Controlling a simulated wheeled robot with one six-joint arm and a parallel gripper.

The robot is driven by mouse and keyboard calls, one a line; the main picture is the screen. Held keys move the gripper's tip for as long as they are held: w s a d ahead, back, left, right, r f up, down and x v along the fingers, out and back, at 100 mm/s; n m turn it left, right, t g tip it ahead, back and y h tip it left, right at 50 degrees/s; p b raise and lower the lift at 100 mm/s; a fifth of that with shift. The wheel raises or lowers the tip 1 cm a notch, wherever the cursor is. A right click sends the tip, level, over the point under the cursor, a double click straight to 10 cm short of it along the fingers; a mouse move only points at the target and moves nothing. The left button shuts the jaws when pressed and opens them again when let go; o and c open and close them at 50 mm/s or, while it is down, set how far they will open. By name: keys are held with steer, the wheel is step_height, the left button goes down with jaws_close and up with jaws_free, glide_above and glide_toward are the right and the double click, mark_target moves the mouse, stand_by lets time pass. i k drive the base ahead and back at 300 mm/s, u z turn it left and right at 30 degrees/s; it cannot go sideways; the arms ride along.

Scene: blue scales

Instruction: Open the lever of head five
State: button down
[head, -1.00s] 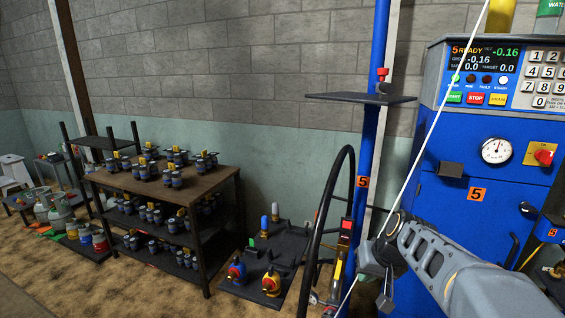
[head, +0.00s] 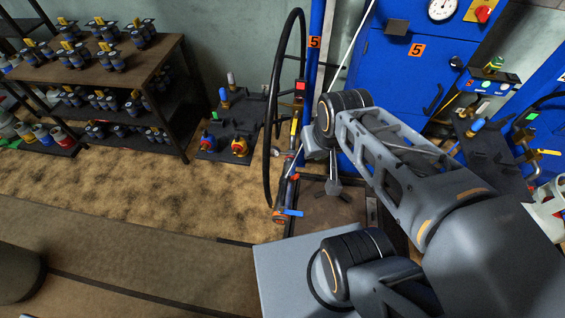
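Head five hangs at the lower end of the black hose, beside the blue post with an orange "5" plate (head: 315,42). Its lower end (head: 279,216) is orange and dark, low over the floor. A small blue lever (head: 293,212) sticks out to its right. My gripper (head: 335,188) seems to be the dark end below my arm's elbow, right of the lever and apart from it in the picture. It is small and partly hidden by my arm, so I cannot tell whether its fingers are open.
A brown scale platform (head: 318,205) lies beneath my gripper, partly covered by my arm. The blue cabinet (head: 385,85) stands behind. A black hose (head: 270,110) loops left of the post. A rack (head: 150,55) with valves and a dark floor tray (head: 215,153) stand further left.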

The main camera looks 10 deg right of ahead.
mark_target(281, 211)
steer(key=z, duration=0.5)
steer(key=k, duration=0.8)
steer(key=u, duration=1.25)
